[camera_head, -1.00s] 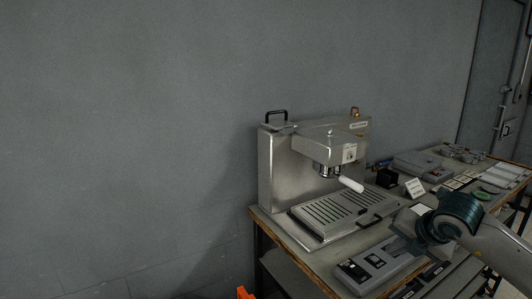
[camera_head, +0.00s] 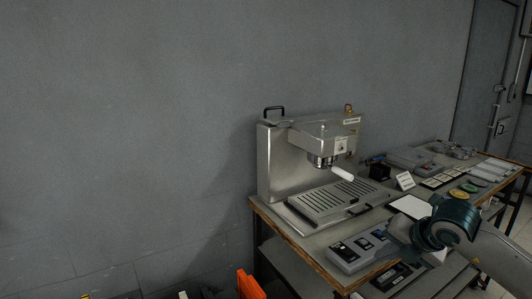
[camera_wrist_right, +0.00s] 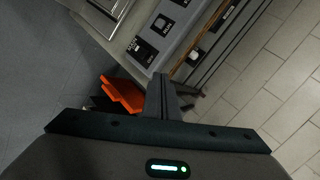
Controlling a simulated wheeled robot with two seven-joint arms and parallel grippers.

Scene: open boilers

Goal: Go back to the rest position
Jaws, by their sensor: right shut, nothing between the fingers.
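My right gripper (camera_head: 392,252) is shut and empty. In the head view it hangs at the front edge of the workbench (camera_head: 296,248), just right of a grey switch panel (camera_head: 346,254). In the right wrist view its fingers (camera_wrist_right: 160,84) are together, with the panel (camera_wrist_right: 165,28) beyond them. The teal wrist of my right arm covers part of the bench. My left gripper is not in view.
A steel boiler machine (camera_head: 283,165) with a white handle (camera_head: 342,174) and a slatted tray (camera_head: 335,198) stands on the bench. Small items lie toward the back right. An orange object (camera_head: 250,286) is low in front. The wall side at left is clear.

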